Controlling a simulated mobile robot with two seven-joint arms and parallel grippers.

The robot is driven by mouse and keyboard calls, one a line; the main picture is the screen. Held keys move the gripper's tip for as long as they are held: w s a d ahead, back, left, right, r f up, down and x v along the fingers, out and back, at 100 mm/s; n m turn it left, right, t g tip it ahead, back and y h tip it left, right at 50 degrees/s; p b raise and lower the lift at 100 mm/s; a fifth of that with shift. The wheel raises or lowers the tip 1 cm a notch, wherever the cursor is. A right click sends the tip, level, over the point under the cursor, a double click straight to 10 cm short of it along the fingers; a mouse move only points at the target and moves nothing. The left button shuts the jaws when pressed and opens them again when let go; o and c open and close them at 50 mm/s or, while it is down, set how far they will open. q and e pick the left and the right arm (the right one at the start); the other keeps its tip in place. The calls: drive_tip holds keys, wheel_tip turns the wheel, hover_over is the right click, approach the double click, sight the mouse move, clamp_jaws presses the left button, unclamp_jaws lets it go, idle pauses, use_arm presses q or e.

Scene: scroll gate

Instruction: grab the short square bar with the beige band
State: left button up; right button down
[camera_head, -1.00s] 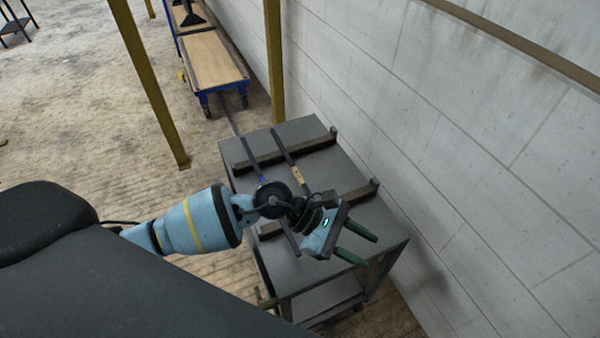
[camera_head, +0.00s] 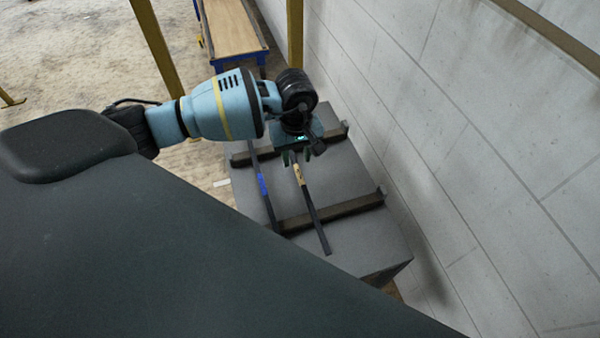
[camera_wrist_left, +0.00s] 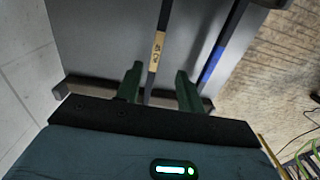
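The dark bar with the beige band (camera_head: 312,214) lies across two rails on the grey cart, its band facing up. In the left wrist view the beige band (camera_wrist_left: 157,48) shows just beyond my fingertips. My left gripper (camera_head: 297,157) is over the far part of this bar, pointing down. It is open, and in the left wrist view the bar passes between its two fingers (camera_wrist_left: 160,82). I cannot tell whether the fingers are at the bar's height. The bar's far end is hidden under my gripper in the head view. My right gripper is not in view.
A second dark bar with a blue band (camera_head: 262,186) lies to the left, roughly parallel. The bars cross a near rail (camera_head: 345,207) and a far rail (camera_head: 336,133) on the cart top (camera_head: 365,242). A block wall (camera_head: 440,130) stands close on the right. Yellow posts (camera_head: 157,45) stand behind.

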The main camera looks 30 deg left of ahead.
sight(299, 174)
use_arm(q)
drive_tip(key=shift+f, duration=0.65)
drive_tip(key=shift+d+f, duration=0.1)
drive_tip(key=shift+f, duration=0.25)
drive_tip(key=f, duration=0.3)
drive_tip(key=shift+w+d+f, duration=0.15)
drive_tip(key=shift+w+f, duration=0.05)
drive_tip(key=shift+f, duration=0.45)
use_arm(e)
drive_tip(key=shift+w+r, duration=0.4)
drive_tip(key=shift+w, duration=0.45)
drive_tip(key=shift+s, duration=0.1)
